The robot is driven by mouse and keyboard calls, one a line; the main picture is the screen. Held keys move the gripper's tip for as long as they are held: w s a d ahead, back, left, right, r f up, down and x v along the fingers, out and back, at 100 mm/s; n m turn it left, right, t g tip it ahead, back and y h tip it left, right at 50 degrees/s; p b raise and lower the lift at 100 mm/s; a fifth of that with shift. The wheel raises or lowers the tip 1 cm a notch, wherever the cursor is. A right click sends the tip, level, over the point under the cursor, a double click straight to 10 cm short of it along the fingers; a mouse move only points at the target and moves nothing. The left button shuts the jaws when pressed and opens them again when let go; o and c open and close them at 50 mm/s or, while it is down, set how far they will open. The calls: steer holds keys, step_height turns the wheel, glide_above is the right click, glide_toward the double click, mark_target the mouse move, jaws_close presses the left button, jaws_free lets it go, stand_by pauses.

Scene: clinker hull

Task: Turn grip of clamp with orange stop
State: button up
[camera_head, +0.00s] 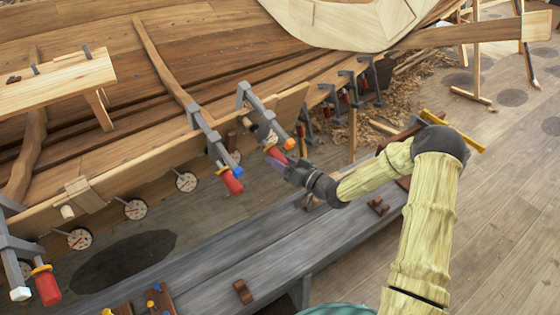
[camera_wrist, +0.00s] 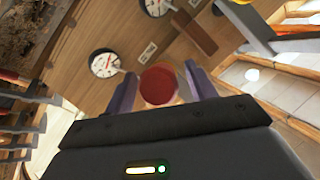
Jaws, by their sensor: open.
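The clamp with the orange stop (camera_head: 290,143) hangs on the hull's plank edge, right of centre in the head view. Its red grip (camera_head: 275,152) points down toward my gripper (camera_head: 277,163). In the wrist view, the round red end of the grip (camera_wrist: 160,84) shows between the two purple fingers of my gripper (camera_wrist: 160,91). The fingers are open, one on each side of the grip, with a gap visible at the sides. I cannot tell how far along the grip the fingertips reach.
A clamp with a blue stop (camera_head: 237,171) hangs just left. A clamp with a white stop (camera_head: 20,293) and a red grip with a yellow collar (camera_head: 45,285) are at the lower left. Several clamps hang to the right. A grey bench (camera_head: 245,265) runs below.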

steer(key=r+b+v, duration=0.1)
steer(key=v, duration=1.6)
steer(key=shift+s+d+f, duration=0.2)
steer(key=shift+f, duration=0.3)
steer(key=shift+a, duration=0.1)
steer(key=shift+s+a+r+n+t+h+p, duration=0.1)
steer(key=shift+s+a+n+t+h+p, duration=0.1)
steer(key=shift+s+a+n+t+h, duration=0.25)
steer(key=shift+s+a+r+n+t+h+p, duration=0.2)
steer(key=shift+s+n+t+h, duration=0.15)
steer(key=shift+s+n+h, duration=0.3)
steer(key=shift+d, duration=0.15)
